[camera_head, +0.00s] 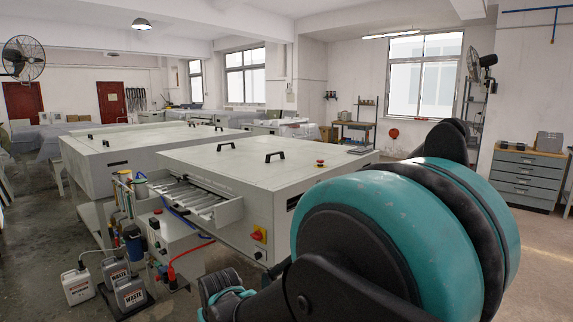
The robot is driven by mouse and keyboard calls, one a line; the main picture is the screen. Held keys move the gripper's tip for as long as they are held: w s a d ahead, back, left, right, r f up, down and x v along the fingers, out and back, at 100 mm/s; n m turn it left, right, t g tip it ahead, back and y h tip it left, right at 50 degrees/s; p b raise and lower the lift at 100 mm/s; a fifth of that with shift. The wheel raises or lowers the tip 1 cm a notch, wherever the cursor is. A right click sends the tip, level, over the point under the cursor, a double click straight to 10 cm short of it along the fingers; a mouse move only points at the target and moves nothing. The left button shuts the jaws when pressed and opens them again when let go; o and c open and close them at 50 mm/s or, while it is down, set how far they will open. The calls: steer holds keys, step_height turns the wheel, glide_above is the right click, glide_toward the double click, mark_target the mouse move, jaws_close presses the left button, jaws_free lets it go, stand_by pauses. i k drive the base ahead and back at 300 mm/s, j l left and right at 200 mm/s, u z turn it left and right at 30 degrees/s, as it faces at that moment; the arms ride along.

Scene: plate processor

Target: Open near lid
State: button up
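The near plate processor (262,180) is a large pale box at the centre. Its flat top cover, the near lid (235,165), lies level and looks shut. Two black handles stand on the lid, the left handle (226,145) and the right handle (275,156). A large teal and black joint of my arm fills the lower right and hides part of the machine's right side. A smaller dark and teal part of my arm shows at the bottom centre. My gripper's fingers cannot be seen.
A red button (320,162) sits at the lid's right edge. An open roller tray (195,198) juts from the machine's front-left side. Waste jugs (130,291) stand on the floor at lower left. A second processor (125,160) stands behind. A grey drawer cabinet (527,175) stands at right.

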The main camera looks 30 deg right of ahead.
mark_target(253, 168)
steer(key=z, duration=0.95)
steer(key=j+z, duration=0.1)
steer(key=j, duration=0.1)
